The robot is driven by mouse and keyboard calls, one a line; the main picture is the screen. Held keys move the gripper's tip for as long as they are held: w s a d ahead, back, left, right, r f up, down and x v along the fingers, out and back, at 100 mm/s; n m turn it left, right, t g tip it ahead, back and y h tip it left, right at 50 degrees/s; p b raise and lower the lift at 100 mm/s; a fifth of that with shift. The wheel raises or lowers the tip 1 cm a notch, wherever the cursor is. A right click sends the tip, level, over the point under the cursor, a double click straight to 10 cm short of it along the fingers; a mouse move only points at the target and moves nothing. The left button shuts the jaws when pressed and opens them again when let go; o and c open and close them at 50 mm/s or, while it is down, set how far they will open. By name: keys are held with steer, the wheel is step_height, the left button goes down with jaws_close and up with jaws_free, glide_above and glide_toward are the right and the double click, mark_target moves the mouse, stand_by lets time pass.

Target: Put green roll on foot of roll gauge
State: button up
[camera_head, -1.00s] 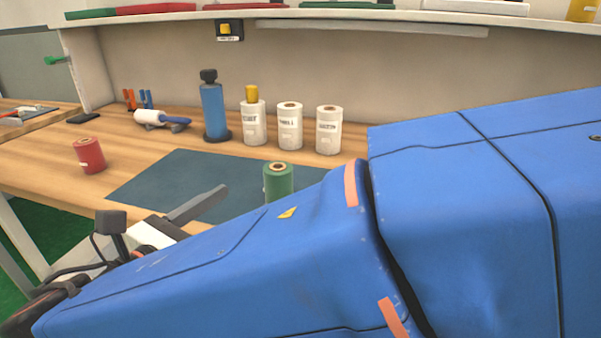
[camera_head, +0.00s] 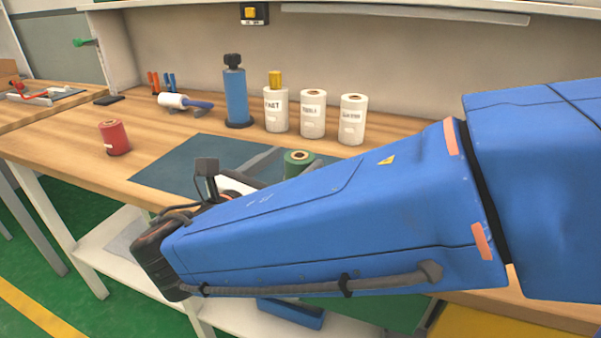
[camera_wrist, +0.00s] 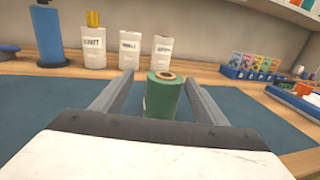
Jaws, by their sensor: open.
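The green roll (camera_head: 299,158) stands upright on the dark mat, partly hidden behind my blue arm in the head view. In the wrist view the green roll (camera_wrist: 162,99) stands between the two grey fingers of my gripper (camera_wrist: 158,78). The fingers are open, with a visible gap on each side of the roll. In the head view one finger of my gripper shows just left of the roll. A blue upright cylinder with a black knob and dark round foot (camera_head: 238,123) stands behind the mat; it looks like the roll gauge, but I cannot be sure.
Several white labelled rolls (camera_head: 312,115) stand in a row at the back, one with a yellow piece on top. A red roll (camera_head: 114,138) stands left of the mat (camera_head: 180,165). A blue rack (camera_wrist: 247,70) sits at the right. The mat's left part is clear.

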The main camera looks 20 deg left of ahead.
mark_target(310, 151)
steer(key=shift+d+x, duration=0.15)
steer(key=shift+x, duration=1.4)
steer(key=shift+d+x, duration=0.2)
steer(key=shift+x, duration=1.35)
steer(key=shift+s, duration=0.15)
steer(key=c, duration=1.4)
